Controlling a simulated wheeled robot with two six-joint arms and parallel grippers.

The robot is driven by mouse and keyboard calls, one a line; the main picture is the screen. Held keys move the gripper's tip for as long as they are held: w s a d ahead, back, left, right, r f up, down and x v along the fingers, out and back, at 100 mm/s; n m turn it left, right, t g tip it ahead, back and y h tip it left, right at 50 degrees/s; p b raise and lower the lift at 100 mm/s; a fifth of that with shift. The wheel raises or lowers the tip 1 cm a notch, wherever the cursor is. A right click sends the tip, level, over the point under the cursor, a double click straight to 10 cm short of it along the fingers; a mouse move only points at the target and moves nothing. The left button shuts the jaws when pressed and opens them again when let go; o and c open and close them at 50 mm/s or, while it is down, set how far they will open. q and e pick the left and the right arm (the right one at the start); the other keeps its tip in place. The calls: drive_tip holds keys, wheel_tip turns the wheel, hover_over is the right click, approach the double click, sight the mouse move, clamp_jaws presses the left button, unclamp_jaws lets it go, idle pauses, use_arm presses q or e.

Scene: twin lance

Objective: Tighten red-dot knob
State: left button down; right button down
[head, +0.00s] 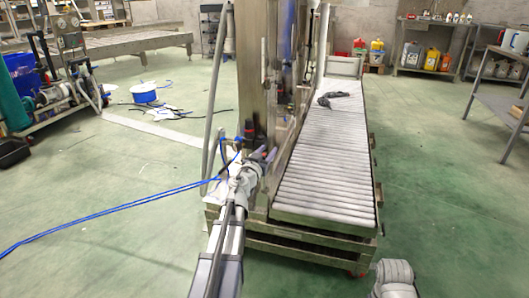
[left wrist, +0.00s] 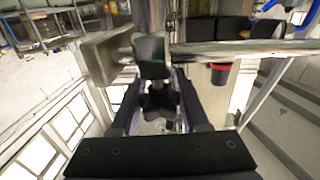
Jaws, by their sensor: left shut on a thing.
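In the left wrist view a black lobed knob (left wrist: 160,101) sits between the two dark fingers of my left gripper (left wrist: 159,88), which is shut on it. No red dot shows on the side of this knob that I see. A second black clamp piece (left wrist: 151,56) is just above it on a metal rod (left wrist: 240,47). A black part with a red ring (left wrist: 220,72) hangs below the rod to the right, apart from the fingers. In the head view my left gripper (head: 261,161) is at the steel frame beside the conveyor; the knob is too small to tell there.
A roller conveyor (head: 326,165) stands right of the steel column (head: 252,70), with a dark crumpled thing (head: 331,98) on it. A blue cable (head: 110,211) runs from the left to the frame. Green floor (head: 440,190) is open at right.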

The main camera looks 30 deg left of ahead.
use_arm(q)
drive_tip(key=m+h, duration=0.1)
drive_tip(key=h, duration=0.1)
drive_tip(key=m+h, duration=0.1)
drive_tip(key=h, duration=0.1)
drive_tip(key=m+h, duration=0.1)
drive_tip(key=h, duration=0.1)
drive_tip(key=shift+w+d+m, duration=0.1)
drive_tip(key=shift+d+m, duration=0.25)
drive_tip(key=shift+m, duration=0.05)
drive_tip(key=m+g+h, duration=0.1)
drive_tip(key=h, duration=0.1)
drive_tip(key=d+m+g+h, duration=0.1)
drive_tip(key=m+h, duration=0.1)
drive_tip(key=h, duration=0.1)
drive_tip(key=shift+m, duration=0.3)
drive_tip(key=m+g+h, duration=0.2)
drive_tip(key=h, duration=0.1)
drive_tip(key=m+g+h, duration=0.1)
drive_tip(key=shift+s+d, duration=0.35)
drive_tip(key=shift+s, duration=0.05)
drive_tip(key=shift+s+d+m+g+h, duration=0.15)
drive_tip(key=shift+m+g+h, duration=0.4)
drive_tip(key=shift+g+h, duration=0.05)
drive_tip(key=shift+s+d+m+g+h, duration=0.15)
drive_tip(key=shift+m+g+h, duration=0.4)
drive_tip(key=shift+g+h, duration=0.05)
drive_tip(key=shift+s+d+g, duration=0.1)
drive_tip(key=shift+g, duration=0.2)
